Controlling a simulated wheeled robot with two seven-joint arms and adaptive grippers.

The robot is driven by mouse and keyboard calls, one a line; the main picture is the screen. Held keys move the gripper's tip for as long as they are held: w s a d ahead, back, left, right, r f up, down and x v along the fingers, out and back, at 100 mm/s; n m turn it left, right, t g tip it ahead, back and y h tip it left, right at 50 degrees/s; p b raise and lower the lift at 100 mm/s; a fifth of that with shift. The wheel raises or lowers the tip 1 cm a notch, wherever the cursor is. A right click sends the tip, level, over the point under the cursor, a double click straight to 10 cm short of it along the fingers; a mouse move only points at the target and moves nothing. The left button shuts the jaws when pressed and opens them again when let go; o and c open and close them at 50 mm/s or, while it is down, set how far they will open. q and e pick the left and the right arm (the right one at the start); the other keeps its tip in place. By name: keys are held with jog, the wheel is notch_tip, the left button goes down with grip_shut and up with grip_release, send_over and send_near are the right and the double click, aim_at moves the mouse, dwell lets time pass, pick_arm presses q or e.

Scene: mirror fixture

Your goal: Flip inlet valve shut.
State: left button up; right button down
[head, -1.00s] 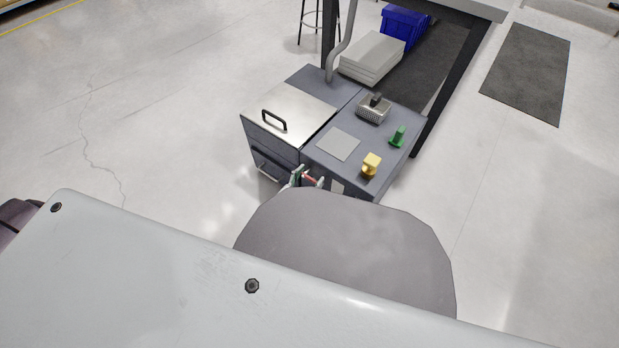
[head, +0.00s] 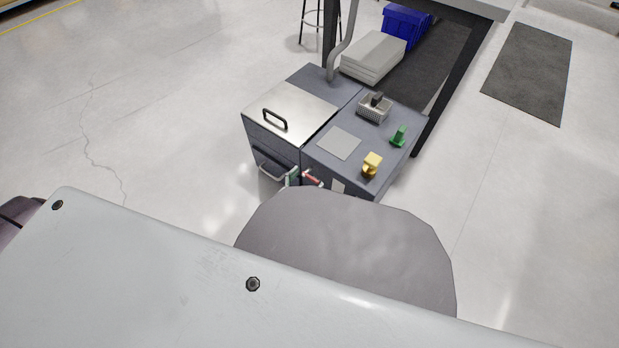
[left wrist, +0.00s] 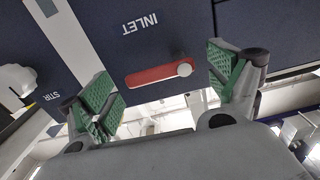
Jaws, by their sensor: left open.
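The inlet valve is a red lever (left wrist: 152,76) with a pale round pivot (left wrist: 184,69) at its right end in the left wrist view. It sits on a dark blue panel beside an upside-down INLET label (left wrist: 140,24). My left gripper (left wrist: 161,82) is open, with one green-padded finger on each side of the lever. I cannot tell whether either finger touches it. In the head view, the red lever (head: 312,179) shows small at the cabinet's front, beside the left gripper (head: 298,180), which is mostly hidden by my own body. My right gripper is not in view.
The grey cabinet (head: 318,158) carries a steel lid with a black handle (head: 275,119), a yellow knob (head: 372,164), a green part (head: 398,136) and a metal basket (head: 374,108). A STIR label (left wrist: 52,98) is at left in the wrist view. Open floor lies left.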

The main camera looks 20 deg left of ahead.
pick_arm(q)
jog(key=v, duration=1)
jog(key=shift+s, duration=0.15)
jog(key=shift+a+r, duration=0.1)
dwell(0.6)
